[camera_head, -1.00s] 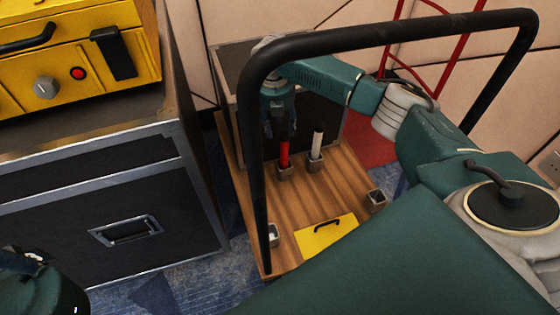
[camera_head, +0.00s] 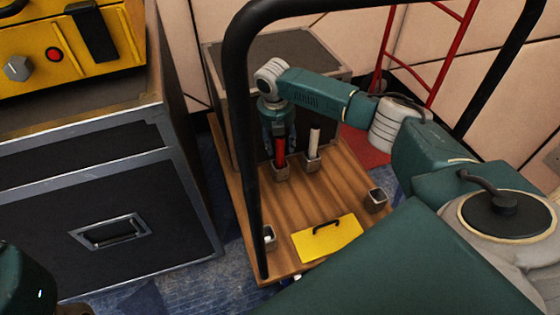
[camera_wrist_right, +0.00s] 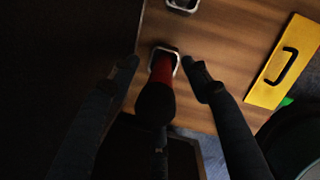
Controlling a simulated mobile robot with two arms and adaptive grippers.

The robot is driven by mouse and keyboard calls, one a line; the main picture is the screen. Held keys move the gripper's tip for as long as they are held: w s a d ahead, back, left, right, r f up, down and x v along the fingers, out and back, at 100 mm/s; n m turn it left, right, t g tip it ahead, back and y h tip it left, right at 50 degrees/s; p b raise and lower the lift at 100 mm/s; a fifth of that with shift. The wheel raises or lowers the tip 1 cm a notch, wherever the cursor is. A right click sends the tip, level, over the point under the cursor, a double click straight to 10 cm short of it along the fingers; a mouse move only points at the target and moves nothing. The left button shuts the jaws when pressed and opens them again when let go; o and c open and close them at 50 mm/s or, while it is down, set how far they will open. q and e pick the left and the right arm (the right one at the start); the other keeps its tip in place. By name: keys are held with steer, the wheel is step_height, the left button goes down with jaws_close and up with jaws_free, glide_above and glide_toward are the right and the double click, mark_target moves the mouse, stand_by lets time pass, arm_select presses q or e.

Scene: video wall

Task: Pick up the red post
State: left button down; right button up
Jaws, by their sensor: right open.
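The red post (camera_head: 281,152) stands upright in a small square holder (camera_head: 281,172) on the wooden cart deck. My right gripper (camera_head: 280,150) is above and around it, pointing down, with its fingers apart. In the right wrist view, the red post (camera_wrist_right: 164,72) shows between the two open fingers of the gripper (camera_wrist_right: 166,75), with a gap on both sides. Its dark top end faces the camera. My left gripper is not seen; only a bit of my left arm shows at the lower left edge.
A white post (camera_head: 314,142) stands in a holder close to the right. A black cart handle frame (camera_head: 252,160) rises in front. A yellow plate with a handle (camera_head: 326,240) lies on the deck (camera_head: 325,200). A dark case (camera_head: 300,50) stands behind; another case (camera_head: 110,230) is at left.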

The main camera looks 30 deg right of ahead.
jaws_close()
steer(key=shift+r, duration=0.15)
